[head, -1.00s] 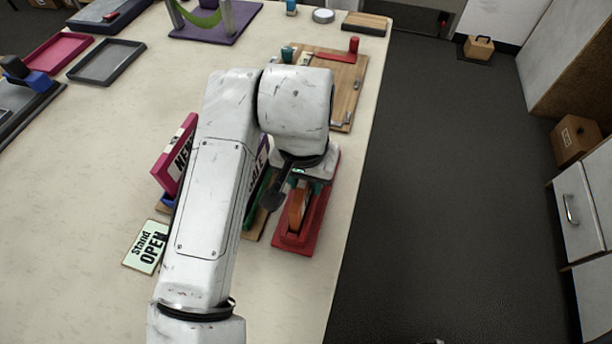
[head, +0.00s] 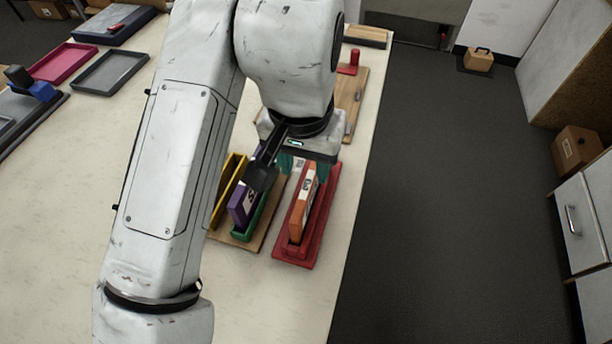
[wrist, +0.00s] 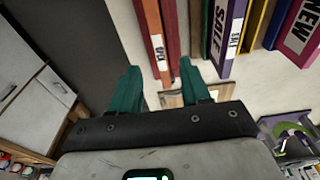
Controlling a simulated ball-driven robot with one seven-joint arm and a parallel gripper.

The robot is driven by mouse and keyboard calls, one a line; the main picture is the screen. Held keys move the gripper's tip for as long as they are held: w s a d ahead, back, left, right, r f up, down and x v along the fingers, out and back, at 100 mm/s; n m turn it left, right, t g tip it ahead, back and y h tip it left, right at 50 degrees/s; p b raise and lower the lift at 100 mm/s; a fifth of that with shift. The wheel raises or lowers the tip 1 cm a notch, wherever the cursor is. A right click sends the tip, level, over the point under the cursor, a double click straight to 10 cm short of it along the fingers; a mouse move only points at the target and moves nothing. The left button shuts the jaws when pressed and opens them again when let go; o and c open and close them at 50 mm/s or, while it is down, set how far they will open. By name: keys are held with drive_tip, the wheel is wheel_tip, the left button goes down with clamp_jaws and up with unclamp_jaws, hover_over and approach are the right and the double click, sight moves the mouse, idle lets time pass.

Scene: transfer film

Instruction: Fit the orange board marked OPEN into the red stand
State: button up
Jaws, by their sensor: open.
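The orange board (head: 302,212) stands on edge, long and narrow, in the red stand (head: 322,222) near the table's right edge. In the wrist view the orange board (wrist: 154,42) shows its white OPEN label, with red stand walls (wrist: 171,35) alongside. I cannot tell whether it is fully seated. My gripper (head: 305,165) is at the board's far end. Its teal fingers (wrist: 160,68) are open and spread to either side of that end in the wrist view, with a visible gap and nothing gripped.
A purple SALE board (head: 243,205) stands in the green stand (head: 252,222) just left, beside a yellow one (head: 230,190). A wooden board with a red peg (head: 349,68) lies beyond. Empty trays (head: 110,70) are at the back left. My arm hides the table's middle.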

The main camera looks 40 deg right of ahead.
drive_tip(key=shift+s+a+r, duration=0.1)
drive_tip(key=shift+r, duration=1.2)
